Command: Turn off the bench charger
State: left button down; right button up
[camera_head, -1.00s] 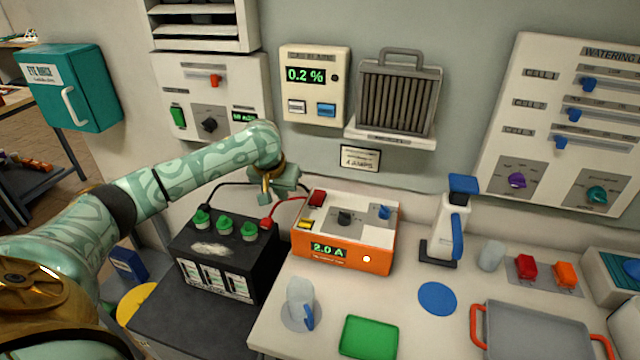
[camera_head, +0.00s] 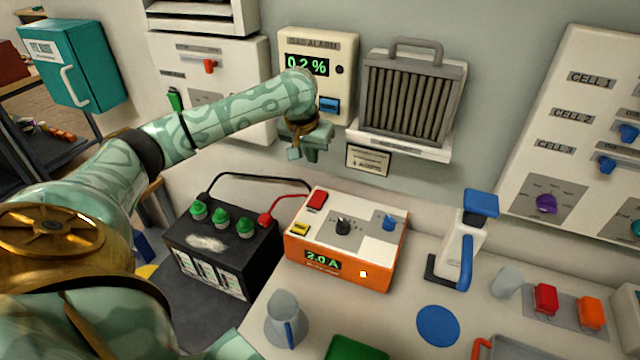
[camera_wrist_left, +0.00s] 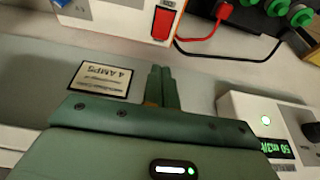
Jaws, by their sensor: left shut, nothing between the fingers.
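The bench charger (camera_head: 335,258) is an orange box with a white top on the bench. Its green display (camera_head: 323,261) reads 2.0 A and a small light (camera_head: 363,274) glows on its front. Its top carries a red switch (camera_head: 317,200), a yellow part (camera_head: 299,229), a black knob (camera_head: 343,226) and a blue knob (camera_head: 389,223). My left gripper (camera_head: 308,157) is shut and empty, behind and above the red switch, near the wall. In the left wrist view the shut fingers (camera_wrist_left: 159,75) are apart from the red switch (camera_wrist_left: 163,22). My right gripper is out of view.
A black battery (camera_head: 215,255) with green caps and cables stands left of the charger. The gas alarm (camera_head: 338,50) and a grey finned unit (camera_head: 410,95) are on the wall behind.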

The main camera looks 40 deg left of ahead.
pick_arm(q)
jog(key=b, duration=0.5)
send_near(320, 193)
jog(key=x, duration=0.5)
jog(key=shift+w, duration=0.25)
jog(key=shift+b+x, duration=0.3)
jog(key=shift+x, duration=0.5)
jog(key=shift+s, duration=0.15)
